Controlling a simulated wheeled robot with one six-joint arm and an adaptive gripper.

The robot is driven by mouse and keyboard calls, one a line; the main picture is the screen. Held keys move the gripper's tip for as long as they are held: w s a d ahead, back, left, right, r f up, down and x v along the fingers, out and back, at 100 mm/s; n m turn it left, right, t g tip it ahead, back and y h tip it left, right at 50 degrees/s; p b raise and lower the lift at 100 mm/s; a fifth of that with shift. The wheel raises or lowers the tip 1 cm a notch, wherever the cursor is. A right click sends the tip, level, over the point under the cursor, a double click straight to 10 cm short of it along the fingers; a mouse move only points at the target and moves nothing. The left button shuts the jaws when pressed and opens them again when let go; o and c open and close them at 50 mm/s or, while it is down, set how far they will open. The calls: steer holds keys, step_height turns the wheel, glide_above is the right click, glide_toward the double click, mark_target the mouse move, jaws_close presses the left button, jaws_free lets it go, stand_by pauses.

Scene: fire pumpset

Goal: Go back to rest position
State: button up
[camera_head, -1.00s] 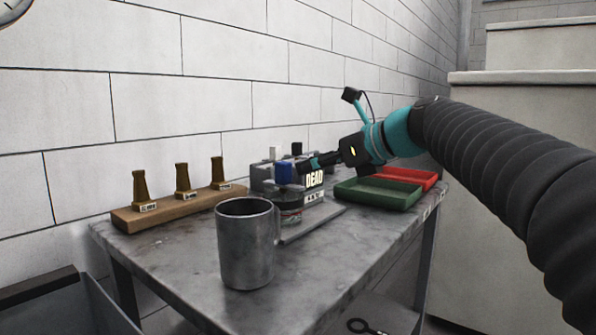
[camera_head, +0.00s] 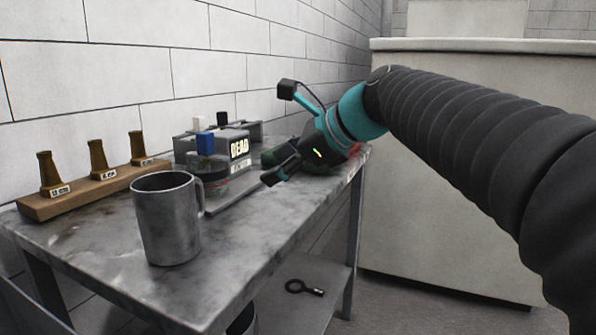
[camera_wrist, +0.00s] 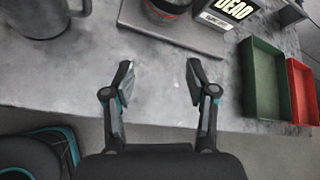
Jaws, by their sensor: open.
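My gripper (camera_wrist: 158,85) is open and empty in the wrist view, its two fingers apart over the front edge of the grey table (camera_wrist: 75,85). In the head view my gripper (camera_head: 275,171) hangs over the right part of the table (camera_head: 110,240), at the end of my black and teal arm. It partly hides the green tray and the red tray behind it. Nothing is between the fingers.
A metal mug (camera_head: 168,222) stands near the table's front. A wooden rack (camera_head: 95,190) with several brass nozzles is at left. A device with a "DEAD" sign (camera_head: 240,148) stands behind. The green tray (camera_wrist: 262,85) and red tray (camera_wrist: 301,90) lie right. A dark ring-ended tool (camera_head: 305,288) lies below.

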steer(key=s+d+f+n+h+p, duration=0.2)
steer(key=s+d+f+n+h, duration=0.7)
steer(key=s+d+f+n, duration=0.9)
steer(key=s+d+f, duration=0.2)
steer(key=s+f, duration=0.2)
steer(key=f, duration=0.2)
steer(key=shift+d+f+h, duration=0.35)
steer(key=shift+d+h, duration=0.05)
